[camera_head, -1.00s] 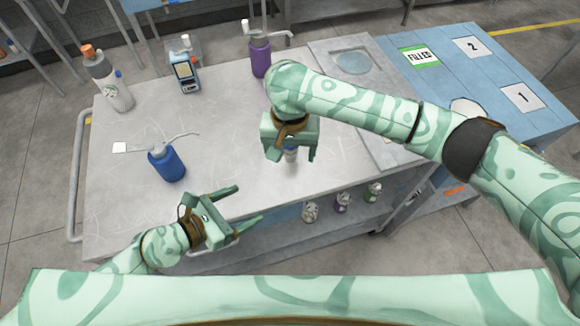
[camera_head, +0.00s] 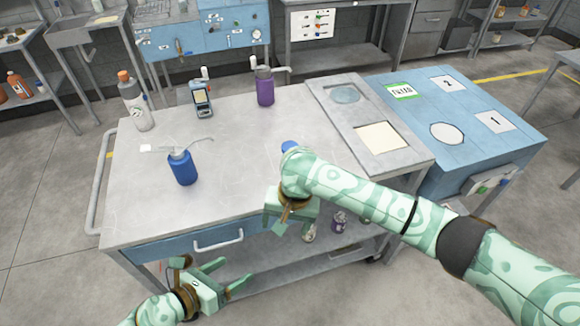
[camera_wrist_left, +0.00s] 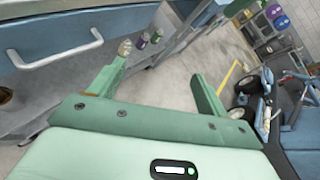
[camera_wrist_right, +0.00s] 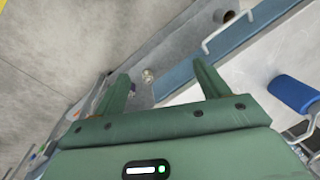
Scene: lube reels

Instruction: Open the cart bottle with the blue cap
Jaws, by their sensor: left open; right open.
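A blue cap (camera_head: 290,146) shows on the cart top just behind my right wrist in the head view. The bottle under it is hidden by my arm. My right gripper (camera_head: 292,226) is open and empty, at the cart's front edge, nearer to me than the cap. In the right wrist view its fingers (camera_wrist_right: 160,72) have nothing between them. My left gripper (camera_head: 236,272) is open and empty, low in front of the cart's drawer. The left wrist view also shows its fingers (camera_wrist_left: 158,90) apart.
The cart top (camera_head: 240,185) carries a blue pump bottle (camera_head: 183,168), a purple bottle (camera_head: 265,88), a handheld device (camera_head: 202,98) and an orange-capped bottle (camera_head: 136,105). Small bottles (camera_head: 340,221) stand on its lower shelf. A blue table (camera_head: 440,125) adjoins at right.

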